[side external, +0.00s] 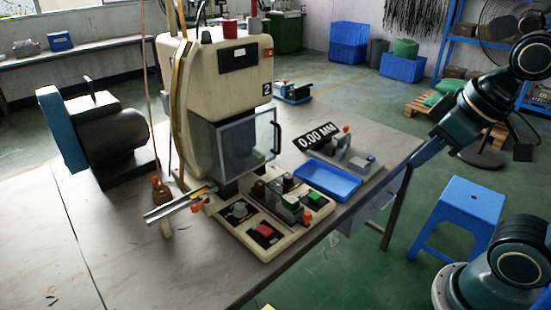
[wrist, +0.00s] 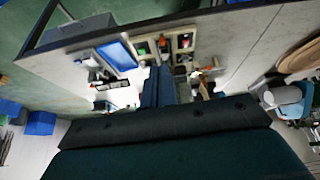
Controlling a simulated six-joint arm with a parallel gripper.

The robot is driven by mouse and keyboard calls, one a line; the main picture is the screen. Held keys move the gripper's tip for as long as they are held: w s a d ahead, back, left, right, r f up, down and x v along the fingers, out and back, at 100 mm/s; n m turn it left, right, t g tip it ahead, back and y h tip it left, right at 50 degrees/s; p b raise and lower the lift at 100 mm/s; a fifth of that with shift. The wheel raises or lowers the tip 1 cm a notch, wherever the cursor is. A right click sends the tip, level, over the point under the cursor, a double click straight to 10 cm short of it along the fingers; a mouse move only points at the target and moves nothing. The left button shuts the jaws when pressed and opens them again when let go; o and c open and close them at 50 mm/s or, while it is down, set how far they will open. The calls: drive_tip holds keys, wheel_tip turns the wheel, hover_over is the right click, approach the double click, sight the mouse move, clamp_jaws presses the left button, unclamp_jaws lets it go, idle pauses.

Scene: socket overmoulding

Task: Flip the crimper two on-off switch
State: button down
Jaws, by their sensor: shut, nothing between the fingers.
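Crimper two (side external: 215,80), a cream machine marked "2", stands on the bench with a clear guard at its front. I cannot tell for sure which control is the on-off switch. The panel also shows small and partly hidden in the wrist view (wrist: 183,40). My gripper (wrist: 158,72) is shut and empty, its dark blue fingers pointing toward the panel. In the side view it is right of the bench (side external: 418,157), well away from the crimper.
A blue tray (side external: 330,181) and a "0.00 MM" display (side external: 317,137) are right of the panel. A black and blue motor (side external: 100,140) stands left of the crimper. A blue stool (side external: 458,210) stands on the floor. The front left of the bench is mostly clear.

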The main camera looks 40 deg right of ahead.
drive_tip(key=w+a+r+n+g, duration=0.2)
drive_tip(key=w+n, duration=0.2)
drive_tip(key=w, duration=0.5)
drive_tip(key=n+g, duration=0.4)
drive_tip(key=n, duration=0.5)
hover_over(267, 231)
drive_tip(key=s+d, duration=0.3)
wheel_tip(267, 231, down, 8)
drive_tip(key=w+a+f+n+g, duration=0.1)
drive_tip(key=w+a+f+n, duration=0.2)
drive_tip(key=w+f, duration=0.3)
wheel_tip(267, 231, down, 4)
drive_tip(key=shift+w+f+n+g, duration=0.25)
drive_tip(key=shift+n+g, duration=0.15)
drive_tip(key=shift+n, duration=0.4)
drive_tip(key=shift+f, duration=0.15)
drive_tip(key=x, duration=1.3)
drive_tip(key=shift+s+f, duration=0.15)
drive_tip(key=shift+f, duration=0.2)
